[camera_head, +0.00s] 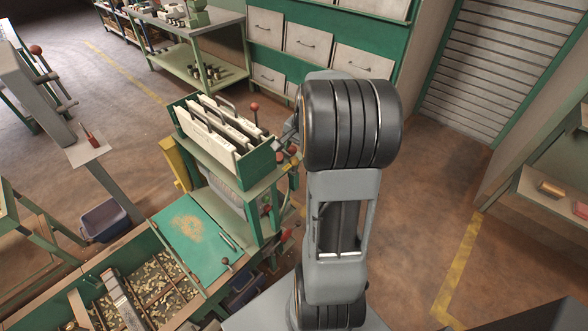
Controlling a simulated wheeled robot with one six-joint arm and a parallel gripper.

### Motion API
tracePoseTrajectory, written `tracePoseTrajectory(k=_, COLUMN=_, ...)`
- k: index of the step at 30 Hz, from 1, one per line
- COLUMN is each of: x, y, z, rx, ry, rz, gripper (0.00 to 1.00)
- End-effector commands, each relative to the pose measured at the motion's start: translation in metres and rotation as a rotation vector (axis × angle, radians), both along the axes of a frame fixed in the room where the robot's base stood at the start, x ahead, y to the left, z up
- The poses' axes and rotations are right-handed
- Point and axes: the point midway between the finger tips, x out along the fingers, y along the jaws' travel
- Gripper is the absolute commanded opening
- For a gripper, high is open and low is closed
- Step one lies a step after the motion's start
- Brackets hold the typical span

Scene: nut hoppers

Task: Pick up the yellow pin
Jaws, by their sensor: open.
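My gripper (284,146) is mostly hidden behind the thick dark wrist of my arm; only a small grey part shows at the right end of a green rack. It is open. A small yellow piece (292,150) shows just beside it and may be the yellow pin. It is too small and too covered to be sure, and I cannot tell whether the gripper touches it. A yellow-gold rounded piece (551,189) lies on a shelf at the far right, well away from my gripper.
The green rack (258,168) holds upright pale plates, with red-knobbed levers (254,108) near it. A green hopper bin (172,312) with scattered nuts lies lower left. Drawers (308,42) and a shelf table stand behind. Floor (425,190) right of my arm is clear.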

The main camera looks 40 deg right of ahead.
Motion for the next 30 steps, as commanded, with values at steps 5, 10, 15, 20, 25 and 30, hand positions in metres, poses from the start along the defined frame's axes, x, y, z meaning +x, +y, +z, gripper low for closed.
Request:
tracePoseTrajectory(k=5, x=0.004, y=0.002, z=-0.023, rx=0.001, ry=0.002, rz=0.002, gripper=0.63)
tracePoseTrajectory(k=10, x=0.006, y=0.003, z=-0.031, rx=-0.001, ry=0.001, rz=0.003, gripper=0.63)
tracePoseTrajectory(k=15, x=0.008, y=0.006, z=-0.047, rx=0.001, ry=0.003, rz=0.004, gripper=0.63)
tracePoseTrajectory(k=20, x=0.012, y=0.007, z=-0.069, rx=0.001, ry=0.004, rz=0.004, gripper=0.63)
tracePoseTrajectory(k=25, x=0.015, y=0.008, z=-0.081, rx=-0.001, ry=0.001, rz=0.003, gripper=0.63)
tracePoseTrajectory(k=30, x=0.015, y=0.008, z=-0.082, rx=-0.001, ry=-0.001, rz=0.003, gripper=0.63)
